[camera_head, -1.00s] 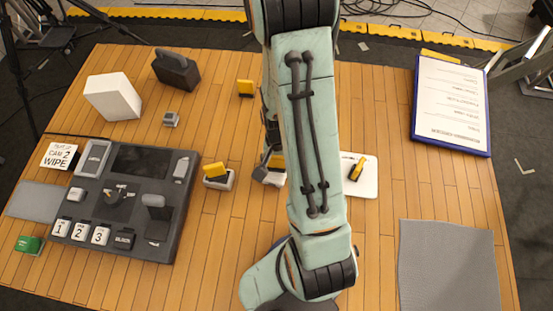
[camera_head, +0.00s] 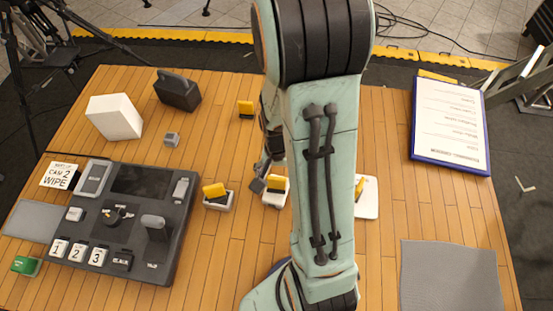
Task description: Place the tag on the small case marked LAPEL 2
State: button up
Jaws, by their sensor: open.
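Two small pale cases stand mid-table, one left (camera_head: 219,205) and one right (camera_head: 274,200). Each has a yellow piece at its top, the left piece (camera_head: 214,190) and the right piece (camera_head: 276,183). I cannot read any LAPEL 2 marking, nor tell which yellow piece is the tag. My gripper (camera_head: 262,177) is open, partly hidden behind my arm, just left of and behind the right case. I cannot tell whether it touches that case. Another yellow piece (camera_head: 246,107) stands farther back, and one (camera_head: 359,187) lies on a white pad (camera_head: 368,206), partly hidden by my arm.
A dark control panel (camera_head: 100,224) with labelled blocks fills the left. A white box (camera_head: 114,117), a dark case (camera_head: 177,90) and a small grey block (camera_head: 171,139) stand behind it. A clipboard (camera_head: 450,125) and a grey mat (camera_head: 452,275) lie right. Wood between is largely clear.

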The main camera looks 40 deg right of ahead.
aim_at(276, 178)
notch_tip(276, 178, up, 7)
jog(key=shift+f, duration=0.2)
jog(key=s+a+r+n, duration=0.9)
jog(key=s+a+n, duration=0.1)
jog(key=a, duration=0.2)
jog(key=shift+a+r+y, duration=0.15)
jog(key=shift+r+y, duration=0.05)
jog(key=shift+y, duration=0.2)
